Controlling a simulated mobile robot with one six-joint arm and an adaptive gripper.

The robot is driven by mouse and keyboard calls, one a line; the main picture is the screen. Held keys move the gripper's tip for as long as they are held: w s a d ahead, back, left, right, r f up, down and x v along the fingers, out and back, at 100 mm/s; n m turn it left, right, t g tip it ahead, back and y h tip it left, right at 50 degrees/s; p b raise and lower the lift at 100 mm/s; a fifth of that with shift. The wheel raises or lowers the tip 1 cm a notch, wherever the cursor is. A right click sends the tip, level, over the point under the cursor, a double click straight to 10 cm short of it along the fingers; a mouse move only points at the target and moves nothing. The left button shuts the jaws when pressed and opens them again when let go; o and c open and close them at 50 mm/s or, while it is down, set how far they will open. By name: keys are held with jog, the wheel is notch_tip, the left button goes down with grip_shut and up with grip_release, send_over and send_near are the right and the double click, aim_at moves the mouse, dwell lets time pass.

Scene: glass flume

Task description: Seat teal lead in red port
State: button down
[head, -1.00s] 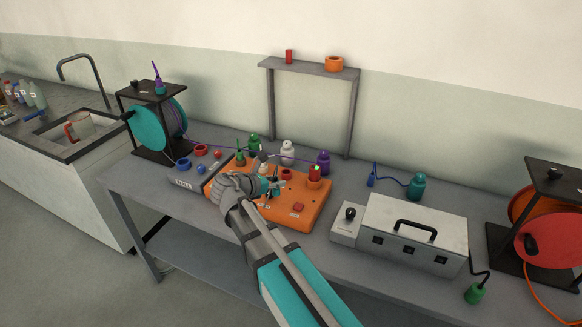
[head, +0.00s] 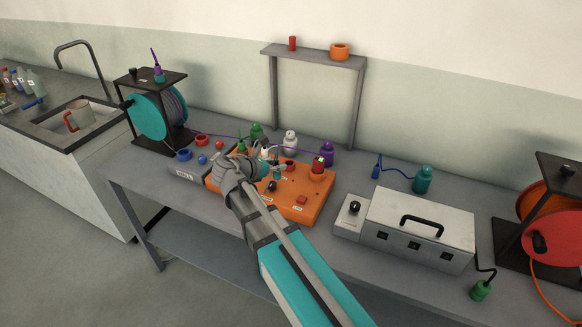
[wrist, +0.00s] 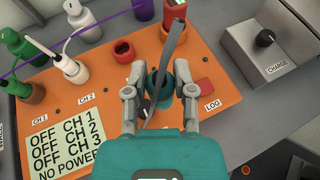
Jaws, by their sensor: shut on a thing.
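My gripper (wrist: 159,92) is shut on the teal lead (wrist: 158,80), whose teal body shows between the two fingers in the wrist view. In the head view my gripper (head: 274,173) is over the orange box (head: 310,210), and the lead shows as a small teal patch (head: 279,176). A red ring-shaped port (wrist: 123,50) stands on the box, up and left of the lead in the wrist view. It also shows in the head view (head: 290,164), just beyond my gripper. The lead is apart from this port. The lead's lower end is hidden.
A taller red piece (head: 318,167) stands to the right of the port, with a purple bottle-shaped plug (head: 327,153) behind it. White (wrist: 71,69) and green (wrist: 14,83) plugs stand at left. A grey strip crosses the wrist view. A metal box (head: 418,228) stands at right.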

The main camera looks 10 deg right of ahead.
notch_tip(320, 180, up, 6)
jog(key=d+m+g+h+p, duration=0.1)
jog(key=g+p, duration=0.1)
jog(key=p, duration=0.3)
jog(key=shift+s+d+m+p, duration=0.15)
jog(key=shift+s+m+p, duration=0.15)
jog(key=shift+m+p, duration=0.1)
jog(key=shift+w, duration=0.1)
jog(key=w+d+f+b, duration=0.1)
jog(key=w+f+b, duration=0.2)
jog(key=w, duration=0.1)
jog(key=w+d+f+b, duration=0.2)
jog(key=w+f+b, duration=0.1)
jog(key=w, duration=0.1)
jog(key=w+d+f+b, duration=0.1)
jog(key=w+f+b, duration=0.2)
jog(key=w, duration=0.1)
jog(key=shift+d, duration=0.3)
jog(key=shift+w+d+f+b, duration=0.2)
jog(key=shift+w+f+b, duration=0.25)
jog(key=shift+f+b, duration=1.55)
jog(key=shift+b, duration=0.1)
